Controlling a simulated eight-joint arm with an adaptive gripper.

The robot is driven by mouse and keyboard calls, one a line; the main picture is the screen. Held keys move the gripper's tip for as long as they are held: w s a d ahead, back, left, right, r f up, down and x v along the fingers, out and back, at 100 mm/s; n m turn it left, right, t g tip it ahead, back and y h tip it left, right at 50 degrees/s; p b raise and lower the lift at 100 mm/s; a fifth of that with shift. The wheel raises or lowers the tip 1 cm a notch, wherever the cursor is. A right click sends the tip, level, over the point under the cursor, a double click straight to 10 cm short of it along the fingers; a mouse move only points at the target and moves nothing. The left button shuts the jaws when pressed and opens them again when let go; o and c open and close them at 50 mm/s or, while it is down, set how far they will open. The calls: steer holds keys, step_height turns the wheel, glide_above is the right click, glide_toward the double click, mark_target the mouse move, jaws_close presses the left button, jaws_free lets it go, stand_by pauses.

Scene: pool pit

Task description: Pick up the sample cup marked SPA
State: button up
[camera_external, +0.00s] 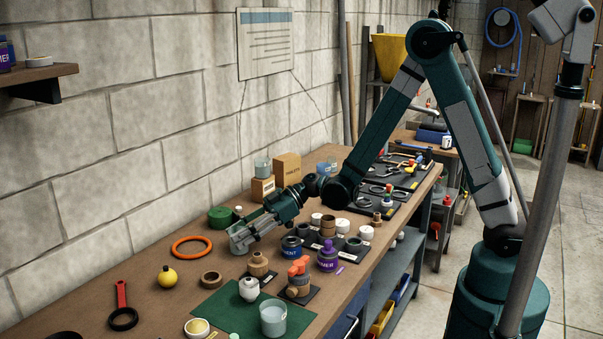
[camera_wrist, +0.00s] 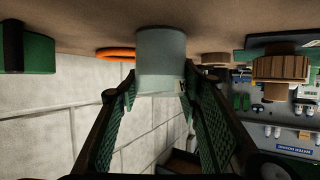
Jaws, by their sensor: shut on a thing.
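My gripper (camera_external: 240,238) reaches out low over the workbench, to the right of the orange ring. In the wrist view my gripper (camera_wrist: 158,85) is shut on a translucent pale cup (camera_wrist: 160,58), with one finger on each side of it. No marking can be read on this cup, so I cannot tell whether it says SPA. A similar clear cup (camera_external: 273,318) stands on the green mat at the near edge. Another clear cup (camera_external: 262,167) stands on a small cardboard box farther back.
The orange ring (camera_external: 192,246) lies near the wall, with a yellow round object (camera_external: 167,277) in front. An orange-handled valve (camera_external: 299,275), a purple-capped bottle (camera_external: 327,257) and several dark and white fittings crowd the right side. A green mat (camera_external: 220,311) lies in front.

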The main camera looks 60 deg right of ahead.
steer(key=shift+r, duration=0.1)
step_height(320, 180, up, 10)
steer(key=p, duration=0.2)
steer(key=shift+p, duration=0.3)
